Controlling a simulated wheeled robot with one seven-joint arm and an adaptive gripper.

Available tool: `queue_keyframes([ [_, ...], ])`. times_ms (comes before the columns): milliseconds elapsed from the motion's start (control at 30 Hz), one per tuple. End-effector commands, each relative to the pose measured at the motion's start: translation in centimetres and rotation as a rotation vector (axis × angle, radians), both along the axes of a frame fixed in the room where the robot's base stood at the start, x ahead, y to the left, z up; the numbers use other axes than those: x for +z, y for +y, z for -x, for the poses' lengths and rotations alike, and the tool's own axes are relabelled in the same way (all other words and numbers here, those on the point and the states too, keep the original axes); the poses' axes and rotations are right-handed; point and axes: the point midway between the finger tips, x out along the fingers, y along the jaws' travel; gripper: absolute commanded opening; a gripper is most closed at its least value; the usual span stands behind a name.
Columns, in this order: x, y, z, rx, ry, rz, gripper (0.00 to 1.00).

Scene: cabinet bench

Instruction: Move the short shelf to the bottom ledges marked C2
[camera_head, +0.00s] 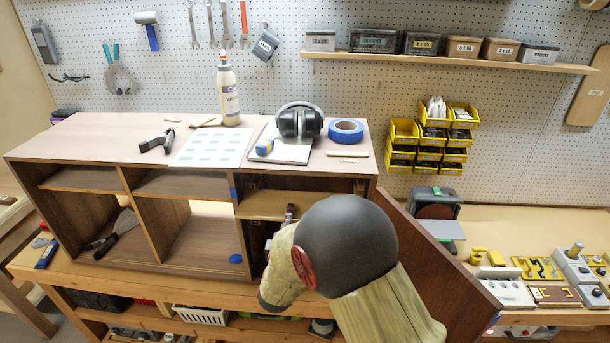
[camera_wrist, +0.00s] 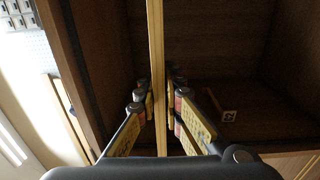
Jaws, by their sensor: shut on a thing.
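The short shelf (camera_head: 272,204) is a light wood board in the upper part of the cabinet's right bay; its pale front edge (camera_wrist: 157,60) runs up the middle of the wrist view. My gripper (camera_wrist: 157,97) is shut on that edge, with fingers on both faces of the board. In the head view my gripper (camera_head: 290,213) is partly hidden by my own arm. A small pale label (camera_wrist: 229,116) with dark marks shows inside the bay; I cannot read it surely. My arm hides much of the bay's lower part, and I cannot see the ledges clearly.
The cabinet (camera_head: 100,155) stands on a wooden bench (camera_head: 190,284). Its open door (camera_head: 440,262) stands to the right of my arm. Ear defenders (camera_head: 299,120), blue tape (camera_head: 345,131) and a bottle (camera_head: 228,95) are on top. Dark tools (camera_head: 112,234) lie in the left bay.

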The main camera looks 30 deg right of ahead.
Motion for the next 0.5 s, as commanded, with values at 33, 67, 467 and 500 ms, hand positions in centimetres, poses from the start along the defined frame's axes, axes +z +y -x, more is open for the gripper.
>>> queue_keyframes([
  [33, -0.3, 0.0, 0.0, 0.000, -0.002, 0.000, 0.00],
  [67, -0.5, 0.0, 0.0, 0.000, -0.002, 0.000, 0.00],
  [467, -2.6, 0.0, 0.0, 0.000, -0.004, 0.000, 0.00],
  [500, -2.8, 0.0, 0.0, 0.000, -0.003, 0.001, 0.00],
])
